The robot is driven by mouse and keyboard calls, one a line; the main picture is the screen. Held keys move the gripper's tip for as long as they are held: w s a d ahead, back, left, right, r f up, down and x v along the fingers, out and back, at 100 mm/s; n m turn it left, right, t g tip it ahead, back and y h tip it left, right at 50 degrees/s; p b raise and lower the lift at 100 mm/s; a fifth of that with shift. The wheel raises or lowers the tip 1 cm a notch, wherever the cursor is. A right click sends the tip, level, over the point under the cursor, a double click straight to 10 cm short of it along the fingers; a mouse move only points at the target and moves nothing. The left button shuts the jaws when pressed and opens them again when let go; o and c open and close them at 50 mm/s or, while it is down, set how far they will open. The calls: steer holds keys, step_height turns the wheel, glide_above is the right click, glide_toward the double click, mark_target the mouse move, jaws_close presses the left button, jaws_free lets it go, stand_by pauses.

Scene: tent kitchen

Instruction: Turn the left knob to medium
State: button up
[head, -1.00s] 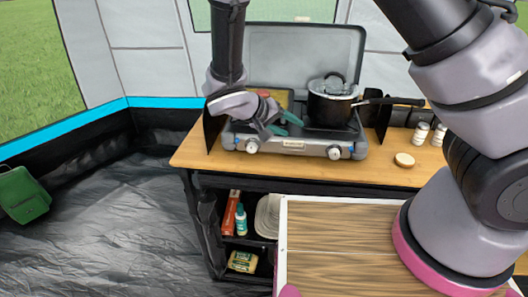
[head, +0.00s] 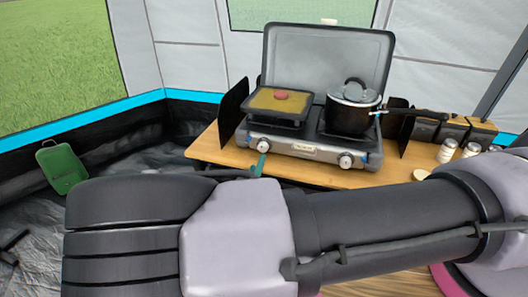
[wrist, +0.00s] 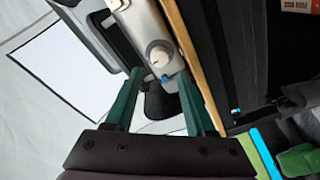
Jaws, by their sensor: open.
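The grey camping stove (head: 310,150) stands on the wooden counter. Its left knob (head: 263,146) is a white dial at the left of the front panel, with the right knob (head: 345,160) farther along. In the wrist view the left knob (wrist: 161,54) lies just beyond and between my fingertips, and I see no contact. A blue part (wrist: 165,78) sits beside it. My gripper (wrist: 160,76) is open and empty, with its teal fingers apart. In the head view a teal finger of my gripper (head: 258,166) shows just below the left knob; my arm hides the rest.
A griddle pan (head: 278,105) with a reddish round item is on the left burner. A lidded black pot (head: 352,108) is on the right burner, its handle reaching right. Shakers (head: 447,150) stand on the wooden counter (head: 210,150). A green container (head: 62,168) is at far left.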

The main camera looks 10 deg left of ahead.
mark_target(263, 150)
steer(key=w, duration=0.8)
steer(key=shift+w, duration=0.1)
jaws_close()
